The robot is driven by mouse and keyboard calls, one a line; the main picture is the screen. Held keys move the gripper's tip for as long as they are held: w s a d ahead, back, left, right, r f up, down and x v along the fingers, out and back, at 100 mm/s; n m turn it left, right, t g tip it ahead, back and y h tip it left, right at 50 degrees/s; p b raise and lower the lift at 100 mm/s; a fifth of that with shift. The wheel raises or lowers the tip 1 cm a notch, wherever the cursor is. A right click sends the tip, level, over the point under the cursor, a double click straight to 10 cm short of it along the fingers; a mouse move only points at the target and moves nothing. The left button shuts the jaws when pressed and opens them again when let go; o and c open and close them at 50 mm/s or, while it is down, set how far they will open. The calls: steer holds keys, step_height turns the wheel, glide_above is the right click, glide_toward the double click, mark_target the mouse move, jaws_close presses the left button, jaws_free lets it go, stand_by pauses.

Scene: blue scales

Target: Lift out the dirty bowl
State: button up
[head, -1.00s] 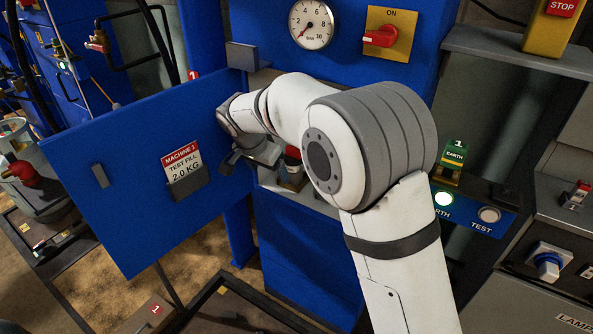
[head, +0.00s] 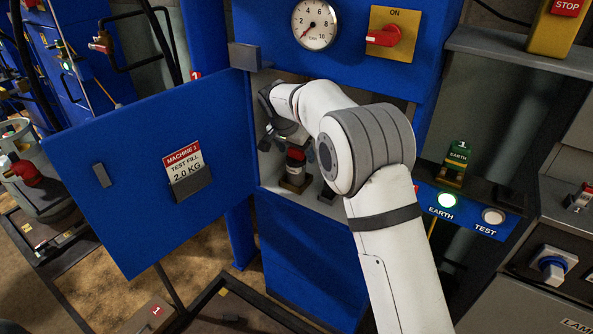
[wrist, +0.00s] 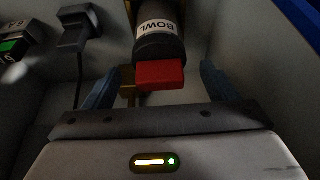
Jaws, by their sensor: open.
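The bowl (wrist: 157,46) is a dark cylinder with a white BOWL label and a red block (wrist: 160,75) at its near end in the wrist view. In the head view the bowl (head: 295,168) is small, dark and red, inside the open blue cabinet, partly hidden by my arm. My gripper (wrist: 157,86) is open, its two blue-grey fingers on either side of the red block, with gaps showing. In the head view my gripper (head: 268,138) is at the cabinet opening, just left of the bowl. I cannot tell whether the bowl is dirty.
The blue door (head: 150,190), labelled TEST FILL 2.0 KG, stands open at the left. A pressure gauge (head: 314,24) and a red-handled ON switch (head: 390,35) are above the opening. A black plug with a cable (wrist: 77,30) is left of the bowl.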

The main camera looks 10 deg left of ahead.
steer(key=x, duration=0.3)
steer(key=shift+f, duration=0.25)
steer(key=shift+r, duration=0.1)
steer(key=c, duration=1.2)
